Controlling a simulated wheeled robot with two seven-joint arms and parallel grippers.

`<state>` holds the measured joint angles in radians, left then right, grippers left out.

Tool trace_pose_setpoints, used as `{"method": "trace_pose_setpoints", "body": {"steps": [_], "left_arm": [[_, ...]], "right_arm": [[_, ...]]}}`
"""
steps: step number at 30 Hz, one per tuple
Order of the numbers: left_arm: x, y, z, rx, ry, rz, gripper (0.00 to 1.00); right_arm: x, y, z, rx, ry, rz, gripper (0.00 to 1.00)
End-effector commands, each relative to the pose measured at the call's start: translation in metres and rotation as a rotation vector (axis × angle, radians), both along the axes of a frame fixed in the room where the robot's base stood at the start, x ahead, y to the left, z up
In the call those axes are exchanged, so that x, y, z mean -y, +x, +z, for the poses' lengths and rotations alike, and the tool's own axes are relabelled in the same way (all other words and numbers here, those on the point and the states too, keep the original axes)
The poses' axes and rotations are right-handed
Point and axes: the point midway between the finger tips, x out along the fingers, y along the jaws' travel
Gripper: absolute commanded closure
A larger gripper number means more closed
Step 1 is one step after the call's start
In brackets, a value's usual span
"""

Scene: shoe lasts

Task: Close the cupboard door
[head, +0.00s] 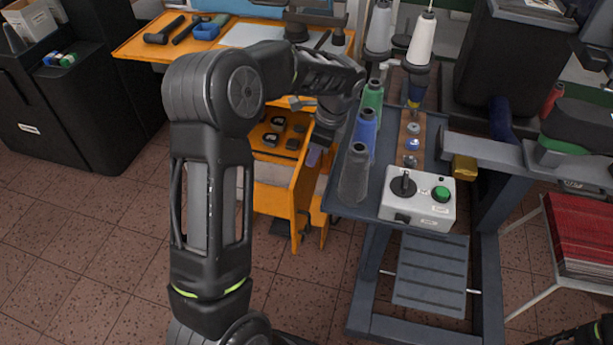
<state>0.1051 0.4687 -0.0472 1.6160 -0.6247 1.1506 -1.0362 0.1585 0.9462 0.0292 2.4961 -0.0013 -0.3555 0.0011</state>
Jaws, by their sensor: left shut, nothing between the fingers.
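The orange cupboard (273,199) stands under the orange bench, partly hidden behind my left arm. An orange panel that looks like its door (305,188) stands out toward me at the cupboard's right side, so the door appears open. Small dark items lie in an orange drawer or shelf (265,152) above. My left gripper (322,138) is shut and empty, pointing down near the top of this panel; I cannot tell whether they touch.
Right of the door stands a dark sewing-machine table with thread spools (366,132) and a grey control box (420,200), close to my left gripper. A red stack (585,235) lies at far right. A black cabinet (70,120) stands at left. Tiled floor is free at lower left.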

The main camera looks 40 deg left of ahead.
Motion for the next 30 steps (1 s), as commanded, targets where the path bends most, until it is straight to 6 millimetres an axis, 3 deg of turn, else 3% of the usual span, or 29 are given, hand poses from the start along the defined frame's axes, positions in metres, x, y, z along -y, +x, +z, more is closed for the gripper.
{"method": "trace_pose_setpoints", "body": {"steps": [8,21,30], "left_arm": [[-0.003,-0.001,-0.012,-0.002,0.0,0.0,1.0],[-0.018,-0.008,-0.078,-0.003,0.0,0.001,1.0],[-0.023,-0.009,-0.098,0.0,0.0,0.0,1.0]], "right_arm": [[0.0,0.0,0.001,0.001,0.0,0.0,0.64],[0.0,0.0,0.008,0.0,0.0,0.0,0.64],[0.0,0.0,0.01,0.0,0.0,0.0,0.64]]}}
